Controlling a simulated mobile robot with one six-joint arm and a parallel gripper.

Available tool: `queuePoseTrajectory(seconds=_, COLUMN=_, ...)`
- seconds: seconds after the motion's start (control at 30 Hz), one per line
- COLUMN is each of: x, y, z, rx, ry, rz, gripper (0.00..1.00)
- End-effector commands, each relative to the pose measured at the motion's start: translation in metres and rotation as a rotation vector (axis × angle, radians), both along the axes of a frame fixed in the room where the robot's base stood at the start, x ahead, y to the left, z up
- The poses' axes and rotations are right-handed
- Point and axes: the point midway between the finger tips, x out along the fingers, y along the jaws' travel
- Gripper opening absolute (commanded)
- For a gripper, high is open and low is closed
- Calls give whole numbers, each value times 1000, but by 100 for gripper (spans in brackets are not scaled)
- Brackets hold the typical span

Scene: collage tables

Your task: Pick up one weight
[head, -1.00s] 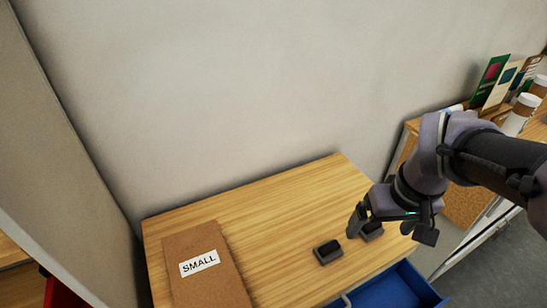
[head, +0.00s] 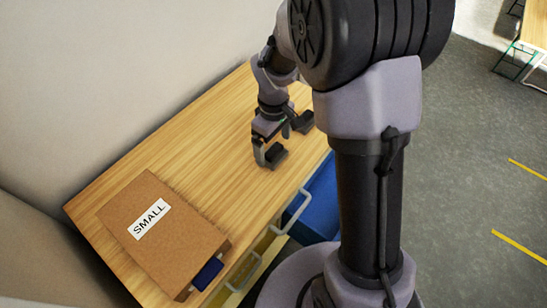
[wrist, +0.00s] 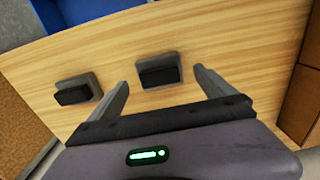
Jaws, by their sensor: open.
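Two small dark weights, each a black block on a grey base, rest on the wooden table (head: 210,140). The nearer weight (head: 276,156) is partly covered by my gripper in the head view. In the wrist view this weight (wrist: 158,72) lies between my open fingertips, with no clear contact. The other weight (head: 303,122) is farther along the table. In the wrist view it (wrist: 76,90) sits just outside the left finger. My gripper (head: 277,143) is open and empty, pointing down close over the tabletop; it also shows in the wrist view (wrist: 160,80).
A brown box labelled SMALL (head: 185,240) stands at the table's left end. A wall (head: 110,80) runs behind the table. The tabletop between box and gripper is clear.

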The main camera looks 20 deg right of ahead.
Motion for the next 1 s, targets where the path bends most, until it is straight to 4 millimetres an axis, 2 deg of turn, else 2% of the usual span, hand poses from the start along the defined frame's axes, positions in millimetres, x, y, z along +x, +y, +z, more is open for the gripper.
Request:
queuePoseTrajectory(seconds=0.03, x=-1, y=-2, z=-19, rx=0, ry=1, rz=-1, gripper=94)
queuePoseTrajectory(seconds=0.1, x=-1, y=-1, z=-31, rx=-1, ry=1, rz=-1, gripper=94)
queuePoseTrajectory(seconds=0.33, x=0, y=-1, z=-30, rx=0, ry=-3, rz=-1, gripper=92)
queuePoseTrajectory(seconds=0.8, x=0, y=-1, z=-30, rx=0, ry=-3, rz=-1, gripper=0)
queuePoseTrajectory(seconds=1.0, x=0, y=-1, z=-29, rx=-1, ry=-3, rz=-1, gripper=0)
